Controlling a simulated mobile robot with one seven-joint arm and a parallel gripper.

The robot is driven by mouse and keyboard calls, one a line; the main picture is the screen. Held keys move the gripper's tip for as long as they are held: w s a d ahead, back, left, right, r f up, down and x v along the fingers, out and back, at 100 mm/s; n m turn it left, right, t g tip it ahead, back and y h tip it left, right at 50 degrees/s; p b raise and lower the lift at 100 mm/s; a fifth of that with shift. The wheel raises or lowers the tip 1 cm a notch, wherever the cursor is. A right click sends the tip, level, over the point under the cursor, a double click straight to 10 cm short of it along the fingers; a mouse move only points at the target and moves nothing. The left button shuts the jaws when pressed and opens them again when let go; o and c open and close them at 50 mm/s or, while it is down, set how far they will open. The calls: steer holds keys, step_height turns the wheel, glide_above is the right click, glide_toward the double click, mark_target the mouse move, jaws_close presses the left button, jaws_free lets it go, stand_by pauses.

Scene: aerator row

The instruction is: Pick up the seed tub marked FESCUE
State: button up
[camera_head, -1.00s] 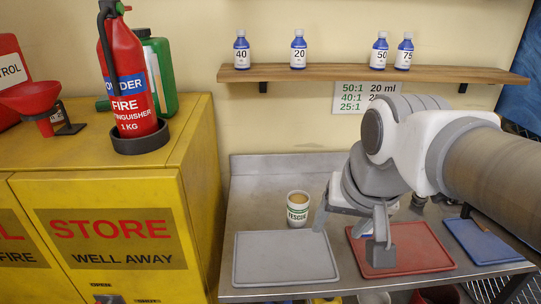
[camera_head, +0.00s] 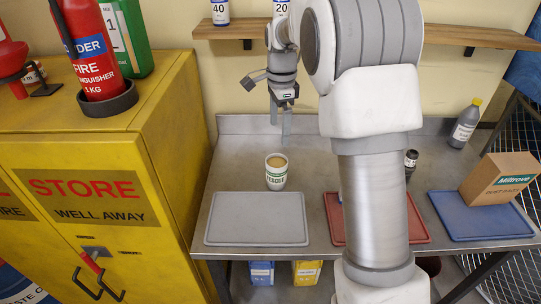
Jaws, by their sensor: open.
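The FESCUE seed tub (camera_head: 276,173) is a small white cup with green lettering and tan contents. It stands upright on the metal bench (camera_head: 230,160), just behind the grey tray (camera_head: 257,219). My gripper (camera_head: 281,130) is open and empty, its fingers pointing down. In the picture it is above the tub and looks to be behind it, towards the wall; the exact distance is hard to tell. My arm hides much of the red tray (camera_head: 418,225) and part of the shelf.
A blue tray (camera_head: 478,215) at right holds a cardboard box (camera_head: 499,181). A grey bottle (camera_head: 464,125) stands behind it, and a small dark jar (camera_head: 411,159) is near my arm. The shelf (camera_head: 460,35) bears bottles. The yellow cabinet (camera_head: 150,140) borders the bench at left.

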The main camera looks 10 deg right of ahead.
mark_target(277, 174)
steer(key=shift+m, duration=0.4)
steer(key=f, duration=0.6)
steer(key=w+f, duration=0.1)
steer(key=f, duration=1.2)
steer(key=shift+w+a+f, duration=0.1)
steer(key=shift+w, duration=0.25)
steer(key=shift+c, duration=0.2)
steer(key=c, duration=1.2)
steer(key=shift+c, duration=0.3)
